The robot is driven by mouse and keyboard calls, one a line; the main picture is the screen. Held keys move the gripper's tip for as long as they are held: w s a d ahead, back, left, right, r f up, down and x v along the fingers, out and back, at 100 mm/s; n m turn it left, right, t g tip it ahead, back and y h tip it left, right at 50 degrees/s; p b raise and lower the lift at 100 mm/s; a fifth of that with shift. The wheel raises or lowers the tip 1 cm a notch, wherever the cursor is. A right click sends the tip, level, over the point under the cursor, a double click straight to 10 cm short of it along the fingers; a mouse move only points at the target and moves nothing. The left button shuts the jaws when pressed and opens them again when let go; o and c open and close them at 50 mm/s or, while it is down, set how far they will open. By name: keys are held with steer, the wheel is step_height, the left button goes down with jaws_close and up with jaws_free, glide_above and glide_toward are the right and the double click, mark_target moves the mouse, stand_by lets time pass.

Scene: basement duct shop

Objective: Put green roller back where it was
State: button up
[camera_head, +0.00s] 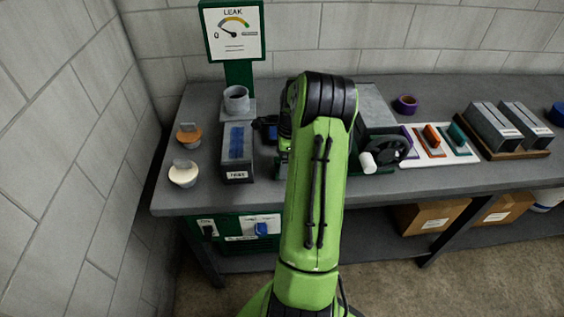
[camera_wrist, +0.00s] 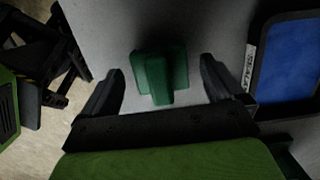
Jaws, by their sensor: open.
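In the wrist view a dark green, T-shaped piece (camera_wrist: 160,75), likely the green roller, lies on the grey benchtop. My gripper (camera_wrist: 163,85) is open, with one black finger on each side of it and visible gaps between. In the head view my arm hides my gripper and this piece. A white board (camera_head: 432,159) at the right of the bench carries purple, orange (camera_head: 432,137) and teal (camera_head: 458,135) pieces or markings; whether the teal one is a roller I cannot tell.
A labelled dark tray with blue inside (camera_wrist: 290,60) is close right of the green piece in the wrist view. In the head view stand a blue-topped box (camera_head: 237,160), a grey cup (camera_head: 236,100), a black handwheel (camera_head: 387,150) and metal blocks (camera_head: 495,128). The bench's front edge is near.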

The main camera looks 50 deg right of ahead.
steer(key=r, duration=0.3)
steer(key=r+p, duration=0.1)
steer(key=r, duration=0.3)
steer(key=s+d+r, duration=0.1)
steer(key=r, duration=0.2)
steer(key=shift+s+r+p, duration=0.1)
steer(key=shift+r+p, duration=0.1)
steer(key=shift+p, duration=0.15)
steer(key=w+a+r+n+h, duration=0.1)
steer(key=a+r+n, duration=0.45)
steer(key=a, duration=0.45)
steer(key=w+a+r+n+h, duration=0.1)
steer(key=a+r+n, duration=0.5)
steer(key=a, duration=0.4)
steer(key=s+a+n+t+y, duration=0.1)
steer(key=s+a+n+t, duration=0.3)
steer(key=s+a+n, duration=0.9)
steer(key=a+n, duration=0.2)
steer(key=n, duration=0.1)
steer(key=shift+s+a+f, duration=0.15)
steer(key=shift+a+f, duration=0.1)
steer(key=shift+a, duration=0.15)
